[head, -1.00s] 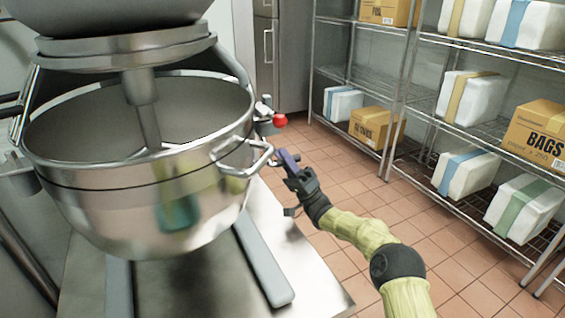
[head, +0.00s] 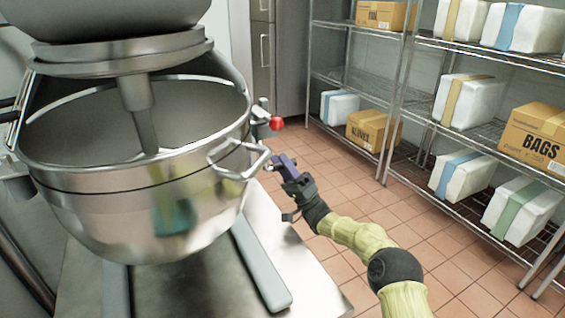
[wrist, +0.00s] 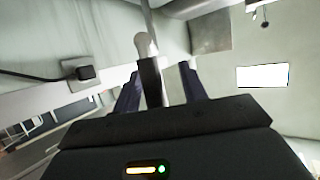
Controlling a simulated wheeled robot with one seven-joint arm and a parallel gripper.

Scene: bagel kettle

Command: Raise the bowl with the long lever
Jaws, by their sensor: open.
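The steel mixing bowl (head: 110,205) hangs under the mixer head, with the beater shaft (head: 142,125) inside it. A bowl handle (head: 245,160) sticks out on its right side. A short lever with a red knob (head: 277,123) shows at the bowl's right, beyond the rim. My gripper (head: 274,161) is right of the bowl handle and below the red knob. Its purple fingers are open. In the wrist view, a pale rounded knob (wrist: 145,45) shows beyond the fingers (wrist: 156,88); I cannot tell if it is the long lever's end. No long lever shows clearly in the head view.
The mixer's steel base (head: 190,285) with a grey leg (head: 260,262) lies below the bowl. Wire shelves (head: 470,130) with boxes and wrapped packs stand at the right. Tiled floor (head: 335,165) is clear between mixer and shelves.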

